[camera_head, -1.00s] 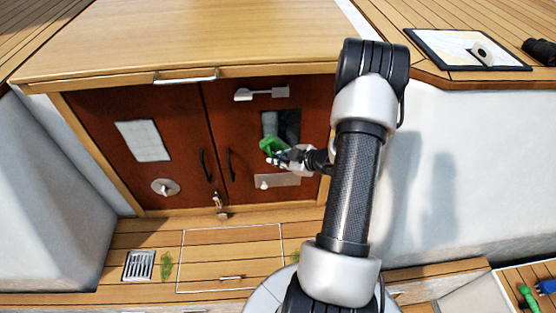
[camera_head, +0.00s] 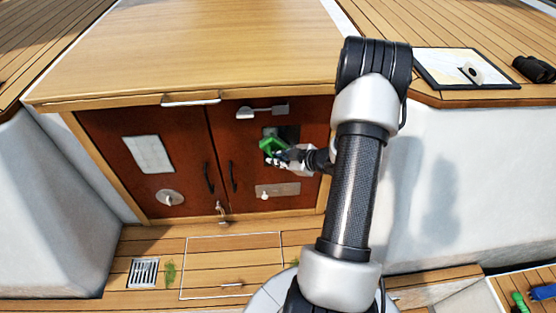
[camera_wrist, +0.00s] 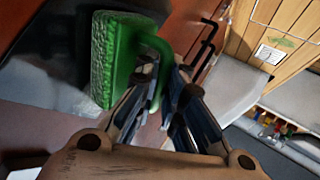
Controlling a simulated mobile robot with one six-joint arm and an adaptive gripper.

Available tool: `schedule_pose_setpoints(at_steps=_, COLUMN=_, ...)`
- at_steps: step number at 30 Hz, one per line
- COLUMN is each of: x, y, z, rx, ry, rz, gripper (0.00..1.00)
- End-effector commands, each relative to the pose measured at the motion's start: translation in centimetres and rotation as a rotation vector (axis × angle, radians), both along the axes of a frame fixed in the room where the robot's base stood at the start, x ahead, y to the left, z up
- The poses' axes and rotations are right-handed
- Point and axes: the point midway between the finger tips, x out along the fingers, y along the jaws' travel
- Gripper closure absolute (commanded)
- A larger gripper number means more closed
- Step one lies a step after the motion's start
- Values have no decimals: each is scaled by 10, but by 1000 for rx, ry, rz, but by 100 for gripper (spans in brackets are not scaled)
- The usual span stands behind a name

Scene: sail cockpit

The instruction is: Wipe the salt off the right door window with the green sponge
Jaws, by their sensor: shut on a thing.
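The green sponge (camera_head: 271,145) is in front of the right door window (camera_head: 291,132) and covers its lower left part. In the wrist view the sponge (camera_wrist: 108,60) has a green handle, and my gripper (camera_wrist: 165,73) is shut on that handle. The sponge's flat face is turned to the window (camera_wrist: 40,85); I cannot tell if it touches. The glass is dark with a pale grey haze, which looks like salt, at the left in the wrist view. My gripper (camera_head: 288,156) hides the window's lower edge in the head view.
The right door has a white bar (camera_head: 262,110) above the window and a metal plate (camera_head: 278,190) below. Dark door handles (camera_head: 234,177) stick out near the middle. A drain grate (camera_head: 143,272) lies in the floor. A chart board (camera_head: 465,68) and binoculars (camera_head: 534,69) lie at upper right.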

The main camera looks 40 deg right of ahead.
Motion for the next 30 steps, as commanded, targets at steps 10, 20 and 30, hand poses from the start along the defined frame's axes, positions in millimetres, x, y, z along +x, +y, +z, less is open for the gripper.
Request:
schedule_pose_setpoints(at_steps=10, x=0, y=-1, z=27, rx=-1, ry=-2, rz=-1, gripper=100)
schedule_pose_setpoints(at_steps=20, x=0, y=0, z=41, rx=0, ry=-1, rz=0, gripper=100)
schedule_pose_setpoints(at_steps=30, x=1, y=-1, z=71, rx=-2, ry=-2, rz=1, gripper=100)
